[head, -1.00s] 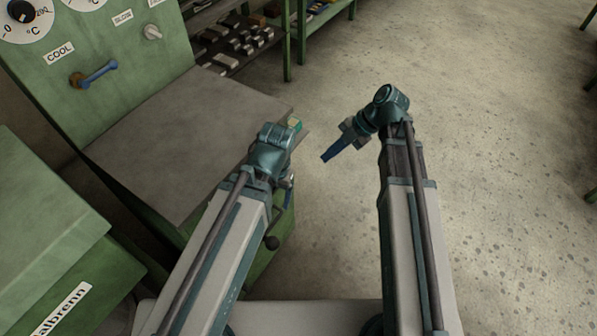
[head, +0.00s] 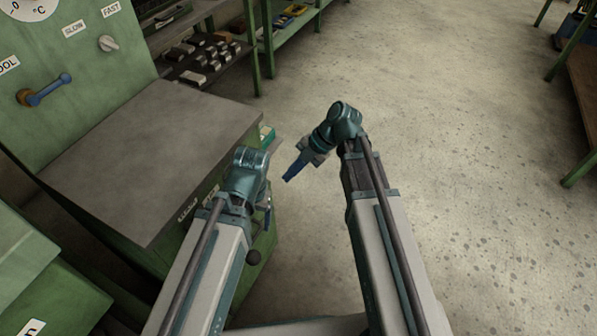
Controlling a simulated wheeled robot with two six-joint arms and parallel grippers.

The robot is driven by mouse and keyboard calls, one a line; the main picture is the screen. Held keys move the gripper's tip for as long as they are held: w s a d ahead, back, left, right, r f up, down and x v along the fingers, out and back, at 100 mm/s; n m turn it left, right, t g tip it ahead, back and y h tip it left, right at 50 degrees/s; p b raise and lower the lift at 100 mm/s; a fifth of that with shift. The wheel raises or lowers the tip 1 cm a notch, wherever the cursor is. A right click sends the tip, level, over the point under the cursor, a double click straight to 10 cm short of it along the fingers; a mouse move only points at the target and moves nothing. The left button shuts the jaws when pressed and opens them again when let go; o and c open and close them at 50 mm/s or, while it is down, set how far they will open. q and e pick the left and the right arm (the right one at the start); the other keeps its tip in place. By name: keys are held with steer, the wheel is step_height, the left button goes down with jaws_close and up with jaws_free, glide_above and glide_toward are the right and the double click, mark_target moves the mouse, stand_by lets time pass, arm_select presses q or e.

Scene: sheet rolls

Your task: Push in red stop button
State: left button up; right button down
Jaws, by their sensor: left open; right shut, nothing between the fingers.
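No red stop button shows in the head view.
The grey machine top (head: 150,150) is bare. A green panel (head: 80,100) behind it carries a blue-handled lever (head: 48,90) and a grey switch (head: 108,43). Shelves stand behind; the floor at right (head: 450,170) is clear.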

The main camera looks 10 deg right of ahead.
arm_select(q)
steer(key=shift+f+b, duration=0.6)
steer(key=shift+f, duration=0.5)
arm_select(e)
steer(key=shift+w+a+f, duration=0.35)
steer(key=shift+a, duration=0.5)
steer(key=shift+w+a+f, duration=0.35)
steer(key=shift+a+f, duration=0.05)
steer(key=shift+a, duration=0.4)
steer(key=shift+w+a+f, duration=0.35)
steer(key=shift+a, duration=0.5)
steer(key=shift+w+a, duration=0.55)
steer(key=shift+a, duration=0.25)
arm_select(q)
steer(key=shift+d, duration=0.1)
